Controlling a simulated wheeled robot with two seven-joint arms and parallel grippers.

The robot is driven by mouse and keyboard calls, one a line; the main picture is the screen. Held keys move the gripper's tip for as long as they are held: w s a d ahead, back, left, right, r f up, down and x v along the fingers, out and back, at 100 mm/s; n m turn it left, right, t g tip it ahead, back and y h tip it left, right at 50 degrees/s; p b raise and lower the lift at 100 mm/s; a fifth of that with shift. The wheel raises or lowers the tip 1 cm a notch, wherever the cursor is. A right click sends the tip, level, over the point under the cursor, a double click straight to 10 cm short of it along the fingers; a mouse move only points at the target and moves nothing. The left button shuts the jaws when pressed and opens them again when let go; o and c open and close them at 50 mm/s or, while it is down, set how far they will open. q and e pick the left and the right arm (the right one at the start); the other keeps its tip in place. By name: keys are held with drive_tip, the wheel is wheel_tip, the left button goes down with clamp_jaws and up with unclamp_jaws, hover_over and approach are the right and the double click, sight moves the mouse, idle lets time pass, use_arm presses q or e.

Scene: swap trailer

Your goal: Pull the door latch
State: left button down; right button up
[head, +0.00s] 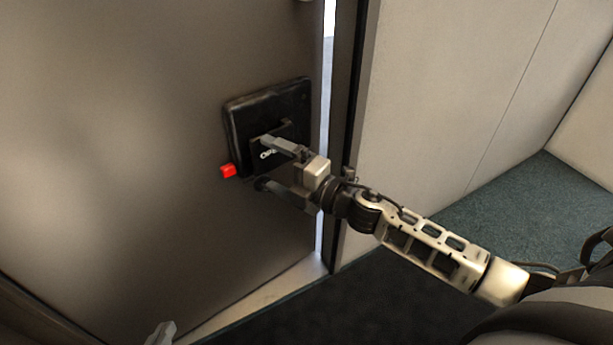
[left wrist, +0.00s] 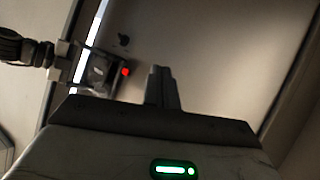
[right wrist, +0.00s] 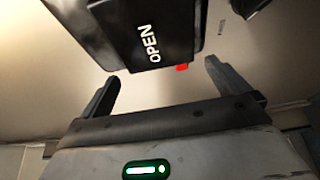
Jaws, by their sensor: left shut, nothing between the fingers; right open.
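The door latch is a black box (head: 270,102) on the grey door (head: 120,110), with a paddle lettered OPEN (right wrist: 148,45) and a red tab (head: 228,171) at its lower left. My right gripper (head: 273,165) is open at the paddle, one finger above the other in the head view. In the right wrist view the latch lies ahead of its spread fingers, with nothing visible gripped. Whether a finger touches the paddle I cannot tell. My left gripper (left wrist: 161,74) is shut and empty, away from the latch; its tip shows at the head view's bottom edge (head: 161,334).
A bright gap (head: 327,150) runs along the door's right edge, beside a dark frame post (head: 347,130). A pale wall (head: 440,90) stands to the right. Dark floor (head: 370,300) lies below, clear apart from my arm above it.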

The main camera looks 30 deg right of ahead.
use_arm(q)
drive_tip(key=shift+s+f+g+p, duration=0.1)
drive_tip(key=shift+f+g+p, duration=0.2)
drive_tip(key=shift+f+p, duration=0.1)
use_arm(e)
drive_tip(key=v, duration=1.5)
use_arm(q)
drive_tip(key=shift+r, duration=0.1)
